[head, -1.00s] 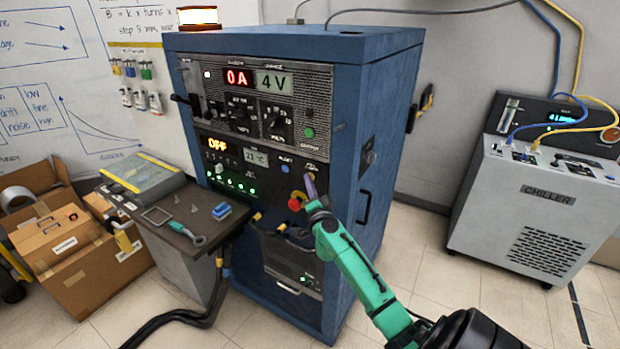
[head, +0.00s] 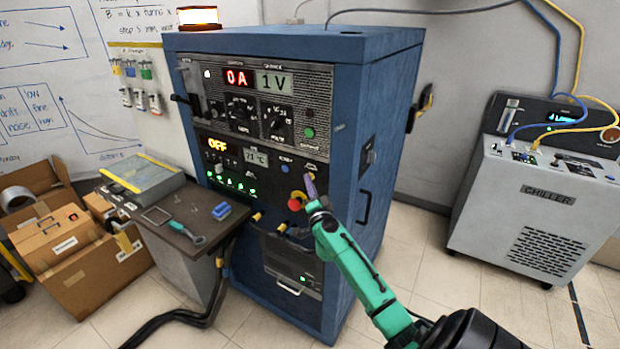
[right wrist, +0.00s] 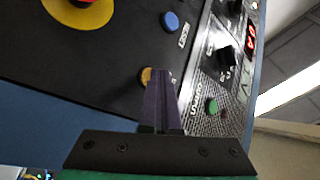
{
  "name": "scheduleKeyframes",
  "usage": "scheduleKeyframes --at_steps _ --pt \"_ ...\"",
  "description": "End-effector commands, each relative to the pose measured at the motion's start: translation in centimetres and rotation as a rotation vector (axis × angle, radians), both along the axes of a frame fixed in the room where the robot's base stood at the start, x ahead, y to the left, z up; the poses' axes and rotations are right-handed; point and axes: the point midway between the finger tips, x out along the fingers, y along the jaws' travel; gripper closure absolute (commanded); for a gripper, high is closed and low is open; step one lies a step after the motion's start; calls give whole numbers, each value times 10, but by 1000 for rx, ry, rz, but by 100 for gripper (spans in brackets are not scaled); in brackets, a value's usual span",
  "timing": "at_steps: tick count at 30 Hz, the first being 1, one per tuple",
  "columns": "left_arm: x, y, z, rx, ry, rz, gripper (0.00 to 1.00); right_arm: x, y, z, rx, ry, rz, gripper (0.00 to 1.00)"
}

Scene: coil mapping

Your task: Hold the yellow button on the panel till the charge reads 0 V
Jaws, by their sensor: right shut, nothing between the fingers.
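The blue cabinet's front panel (head: 232,156) faces me. Its charge display (head: 273,81) reads 1 V. The yellow button (right wrist: 146,76) shows in the right wrist view, partly hidden behind my right gripper (right wrist: 158,76). The purple fingers are shut with nothing between them, and their tips lie over the button; they look to be touching it. In the head view my right gripper (head: 309,183) is at the right side of the lower panel, and the arm comes up from the lower right. My left gripper is not in view.
A red knob on a yellow ring (head: 296,200) sits just left of my right gripper. A blue button (right wrist: 171,20) is nearby. A small shelf (head: 165,225) with tools juts out at the left. The chiller (head: 540,205) stands at the right, with clear floor between.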

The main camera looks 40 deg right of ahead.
Motion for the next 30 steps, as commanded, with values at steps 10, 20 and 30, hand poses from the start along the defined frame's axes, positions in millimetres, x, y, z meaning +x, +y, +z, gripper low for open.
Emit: scheduleKeyframes --at_steps 10,20,30 --pt "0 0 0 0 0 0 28 0 -1 0 0 0 -1 100" --pt "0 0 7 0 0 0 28 -3 9 1 2 1 0 100" --pt "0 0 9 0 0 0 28 -5 15 -1 0 0 0 100"
